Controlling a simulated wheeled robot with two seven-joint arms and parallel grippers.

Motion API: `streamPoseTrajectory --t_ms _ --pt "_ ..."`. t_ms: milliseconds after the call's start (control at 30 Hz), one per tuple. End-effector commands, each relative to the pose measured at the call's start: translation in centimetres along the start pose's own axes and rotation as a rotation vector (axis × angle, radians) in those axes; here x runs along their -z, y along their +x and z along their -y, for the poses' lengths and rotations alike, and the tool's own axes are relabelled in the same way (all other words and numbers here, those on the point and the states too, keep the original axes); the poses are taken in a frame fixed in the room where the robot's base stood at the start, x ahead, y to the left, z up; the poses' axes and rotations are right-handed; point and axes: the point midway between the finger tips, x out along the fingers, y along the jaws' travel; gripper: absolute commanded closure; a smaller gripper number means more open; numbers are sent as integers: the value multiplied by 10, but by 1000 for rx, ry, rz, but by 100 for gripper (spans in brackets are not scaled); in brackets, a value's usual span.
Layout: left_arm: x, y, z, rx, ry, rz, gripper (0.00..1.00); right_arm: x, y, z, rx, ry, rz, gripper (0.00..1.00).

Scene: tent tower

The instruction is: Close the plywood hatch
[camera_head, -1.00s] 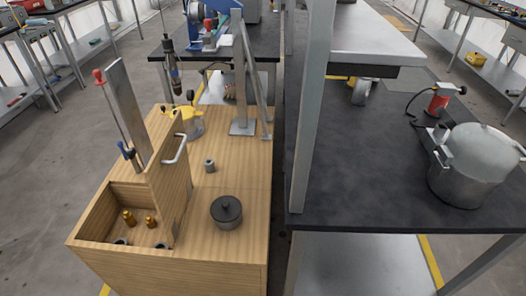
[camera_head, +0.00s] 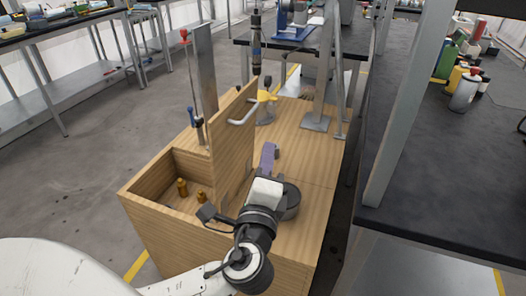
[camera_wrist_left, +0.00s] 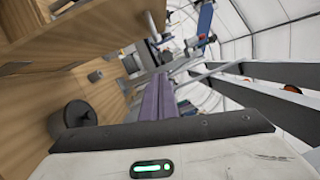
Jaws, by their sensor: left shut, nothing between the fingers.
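The plywood hatch (camera_head: 234,143) stands upright, open, beside the open compartment (camera_head: 150,186) of the wooden box. A pale bar handle (camera_head: 243,108) is fixed to the hatch's right face near its top. My left gripper (camera_head: 269,156) is to the right of the hatch, over the box top, with its purple fingers shut and empty. They appear apart from the hatch and handle. The fingers also show in the left wrist view (camera_wrist_left: 155,100). My left wrist hides part of the hatch's lower edge and the box front. My right gripper is not in view.
A dark lidded pot (camera_head: 291,203) stands on the box top, partly behind my left gripper. Brass pieces (camera_head: 182,187) sit inside the compartment. A tall metal plate (camera_head: 206,85) rises behind it. A metal post (camera_head: 404,105) and dark bench (camera_head: 450,160) stand right.

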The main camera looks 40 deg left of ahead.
Motion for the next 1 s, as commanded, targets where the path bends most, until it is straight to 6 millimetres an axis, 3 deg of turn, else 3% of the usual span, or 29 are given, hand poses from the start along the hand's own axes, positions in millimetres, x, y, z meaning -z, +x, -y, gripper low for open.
streamPoseTrajectory --t_ms 400,633,1000 --pt "-1 88 1 0 -1 2 100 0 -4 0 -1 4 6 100" --pt "-32 93 -1 -3 1 -1 100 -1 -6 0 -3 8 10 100" --pt "-39 94 -1 -4 -3 -2 100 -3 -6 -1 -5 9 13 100"
